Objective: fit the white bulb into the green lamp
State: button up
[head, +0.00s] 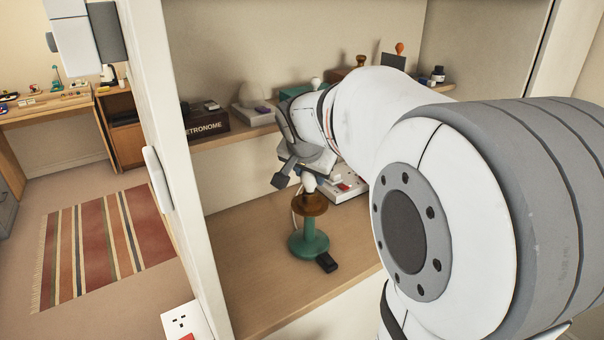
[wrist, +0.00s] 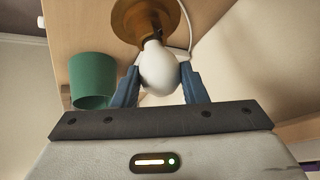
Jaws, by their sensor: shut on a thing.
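The green lamp (head: 308,240) stands upright on the lower wooden shelf, with a round brown top (head: 315,207). The white bulb (head: 309,183) is directly above that brown top. My gripper (head: 298,172) is over the lamp, partly hidden by my own arm in the head view. In the wrist view my two blue fingers (wrist: 160,86) are shut on the round glass of the bulb (wrist: 158,66). The bulb's narrow end points toward the brown lamp top (wrist: 130,18) and overlaps it. I cannot tell whether it is seated in the socket.
The upper shelf holds a metronome box (head: 207,123) and other items. A green cup-like cylinder (wrist: 92,78) shows in the wrist view. A cabinet side panel stands at left.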

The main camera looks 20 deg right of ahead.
jog(key=o, duration=1)
jog(key=shift+o, duration=0.2)
jog(key=shift+r+p, duration=2.05)
jog(key=shift+r, duration=1.5)
jog(key=s+a+f+n+g+y, duration=0.1)
jog(key=s+a+f+n, duration=0.2)
jog(key=s, duration=0.4)
jog(key=s+a+f+n+y, duration=0.1)
jog(key=s+a+f+n, duration=0.2)
jog(key=s, duration=0.4)
jog(key=s+a+f+n+g+y, duration=0.1)
jog(key=s+a+f+n, duration=0.2)
jog(key=s, duration=0.5)
notch_tip(320, 180, down, 2)
jog(key=shift+a+f+n+g, duration=0.1)
jog(key=shift+a+n+g, duration=0.25)
jog(key=shift+a, duration=0.35)
